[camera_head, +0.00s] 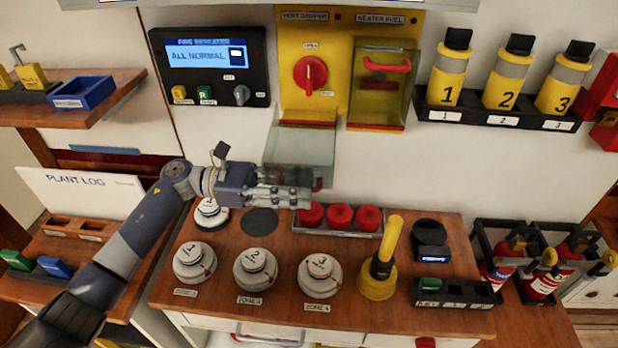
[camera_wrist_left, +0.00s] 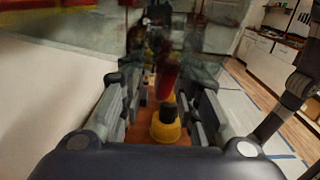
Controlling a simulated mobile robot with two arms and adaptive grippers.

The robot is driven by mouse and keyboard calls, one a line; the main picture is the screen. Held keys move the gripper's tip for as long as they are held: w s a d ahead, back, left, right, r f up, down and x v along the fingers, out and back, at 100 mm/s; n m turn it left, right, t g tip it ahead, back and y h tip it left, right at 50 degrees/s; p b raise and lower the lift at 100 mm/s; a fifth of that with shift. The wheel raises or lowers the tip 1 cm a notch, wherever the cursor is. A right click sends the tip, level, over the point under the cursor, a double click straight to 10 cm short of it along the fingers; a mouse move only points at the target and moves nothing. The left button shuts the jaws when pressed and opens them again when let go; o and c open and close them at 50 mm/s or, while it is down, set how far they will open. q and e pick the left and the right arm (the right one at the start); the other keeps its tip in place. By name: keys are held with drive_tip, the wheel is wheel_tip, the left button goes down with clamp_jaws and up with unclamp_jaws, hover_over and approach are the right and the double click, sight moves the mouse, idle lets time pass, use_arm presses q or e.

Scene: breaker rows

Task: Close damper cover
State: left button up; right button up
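The damper cover (camera_head: 298,151) is a clear flap below the yellow vent damper panel (camera_head: 290,75). It is swung down and open, sticking out from the panel's lower edge, with a red handle at its front edge. The red damper knob (camera_head: 310,75) is uncovered. My left gripper (camera_head: 305,197) is at the flap's front edge, pointing right. In the left wrist view its fingers (camera_wrist_left: 160,95) are apart, with the red handle (camera_wrist_left: 168,78) seen between or just beyond them. I cannot tell whether they touch it. My right gripper is not in view.
The heater fuel cover (camera_head: 382,85) beside the panel is closed. Below my gripper, the wooden desk holds a tray of red caps (camera_head: 340,217), round white detectors (camera_head: 255,268) and a yellow-handled tool (camera_head: 385,260). Numbered canisters (camera_head: 505,80) stand on a rack at the right.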

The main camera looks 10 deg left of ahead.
use_arm(q)
drive_tip(key=shift+d+p, duration=0.35)
drive_tip(key=shift+d, duration=0.85)
clamp_jaws()
drive_tip(key=shift+s, duration=0.15)
